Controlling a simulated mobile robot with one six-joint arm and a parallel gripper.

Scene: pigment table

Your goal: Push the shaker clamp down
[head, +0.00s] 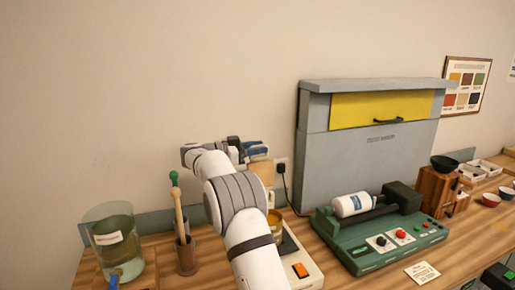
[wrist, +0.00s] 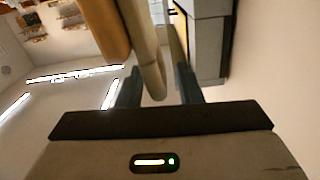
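A low pale machine (head: 304,257) with an orange switch (head: 301,270) stands on the bench, partly behind my arm; it appears to be the shaker. An amber container (head: 275,227) shows on it. A tan upright part (head: 262,173) rises above, directly below my gripper (head: 256,148); I cannot tell for sure that it is the clamp. In the wrist view, my gripper (wrist: 158,88) has its two dark fingers apart, with a rounded beige bar (wrist: 147,50) between them. Gaps show beside the bar, and no firm grip is visible.
A green machine (head: 375,250) holding a white bottle (head: 351,204) stands right. A grey cabinet (head: 365,160) with a yellow door (head: 380,109) is behind it. A glass jar (head: 112,240) and a brush holder (head: 187,257) stand left of my arm.

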